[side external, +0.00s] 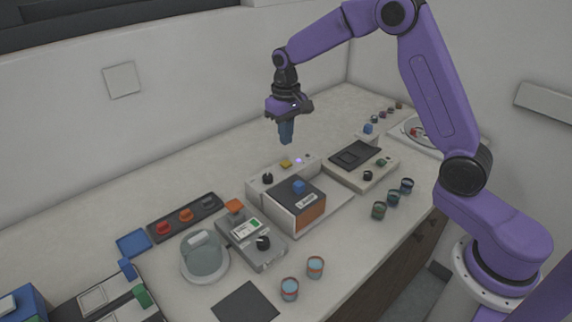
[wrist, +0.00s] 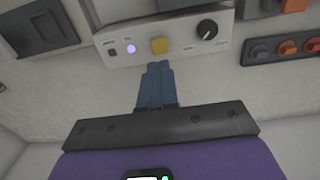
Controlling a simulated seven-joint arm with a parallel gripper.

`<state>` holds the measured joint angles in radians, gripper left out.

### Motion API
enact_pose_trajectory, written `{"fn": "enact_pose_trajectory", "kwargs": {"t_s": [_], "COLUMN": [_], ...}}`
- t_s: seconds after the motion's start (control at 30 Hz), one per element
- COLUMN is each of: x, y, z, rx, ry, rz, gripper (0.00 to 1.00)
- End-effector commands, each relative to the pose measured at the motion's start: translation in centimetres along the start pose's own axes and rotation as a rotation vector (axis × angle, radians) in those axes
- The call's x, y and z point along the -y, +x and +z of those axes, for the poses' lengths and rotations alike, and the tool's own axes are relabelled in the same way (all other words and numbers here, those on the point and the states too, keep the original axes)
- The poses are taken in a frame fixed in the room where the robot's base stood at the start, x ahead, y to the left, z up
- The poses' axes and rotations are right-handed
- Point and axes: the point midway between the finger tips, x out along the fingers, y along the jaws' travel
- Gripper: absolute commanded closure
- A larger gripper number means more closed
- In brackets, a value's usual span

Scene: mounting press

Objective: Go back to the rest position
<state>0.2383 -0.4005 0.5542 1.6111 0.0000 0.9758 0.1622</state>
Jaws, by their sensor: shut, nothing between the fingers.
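My gripper (side external: 286,138) hangs in the air above the back part of the bench, pointing down, with its blue fingers together and nothing between them. In the wrist view its shut fingers (wrist: 157,68) appear just below a light control panel. That panel has a yellow button (wrist: 159,45), a black knob (wrist: 207,29) and a lit purple lamp (wrist: 131,48). In the side external view the mounting press (side external: 283,207) stands below and in front of my gripper, with a blue block on its dark top and an orange front. My gripper is clear of the press.
A flat device with a dark lid (side external: 355,154) stands right of the press. A grey device with a screen (side external: 252,239), a glass dome (side external: 204,257) and a dark tray (side external: 186,217) stand left. Several cups line the front edge. The bench behind is clear.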

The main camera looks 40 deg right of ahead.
Motion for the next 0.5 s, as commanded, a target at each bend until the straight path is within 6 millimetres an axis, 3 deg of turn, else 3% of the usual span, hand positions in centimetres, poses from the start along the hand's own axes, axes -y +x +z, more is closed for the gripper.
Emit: {"fn": "enact_pose_trajectory", "kwargs": {"t_s": [0.37, 0.5], "x": [0.1, 1.2], "y": [-0.3, -1.0], "z": [0.1, 1.5], "rx": [0.0, -0.002], "ry": [-0.004, -0.055], "rz": [0.0, -0.001], "gripper": [1.0, 1.0]}}
